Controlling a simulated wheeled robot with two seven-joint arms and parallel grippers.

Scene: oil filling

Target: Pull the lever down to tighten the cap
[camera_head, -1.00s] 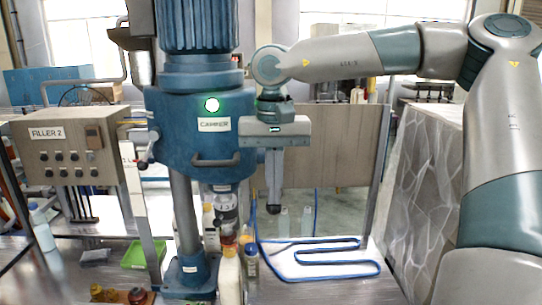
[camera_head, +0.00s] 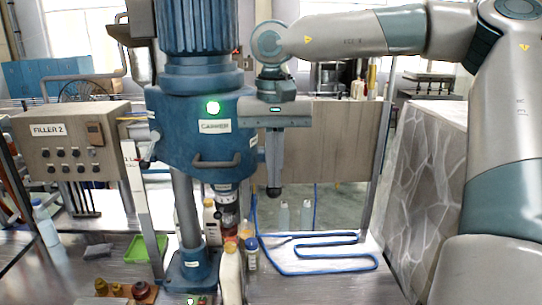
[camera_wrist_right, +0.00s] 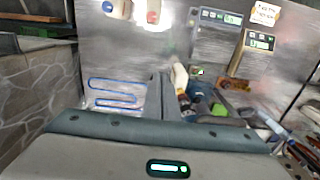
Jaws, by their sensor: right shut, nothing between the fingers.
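The blue capper (camera_head: 205,130) stands left of centre in the head view, with a green lit light and a "CAPPER" label. A dark bar handle (camera_head: 217,164) is on its front; I take this to be the lever. Below it is a dark-and-silver capping head (camera_head: 228,212) with bottles close under and around it; I cannot tell whether a cap is on one. My right gripper (camera_head: 273,190) points down, shut and empty, to the right of the capper and apart from the handle. Its fingers (camera_wrist_right: 160,98) also show in the right wrist view. My left gripper is out of view.
A white bottle (camera_head: 231,275) and a smaller bottle (camera_head: 251,254) stand in front of the capper. A blue looped tube (camera_head: 320,254) lies on the table to the right. The filler control box (camera_head: 70,145) and a green tray (camera_head: 146,247) are at left. A wooden panel (camera_head: 330,140) stands behind my gripper.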

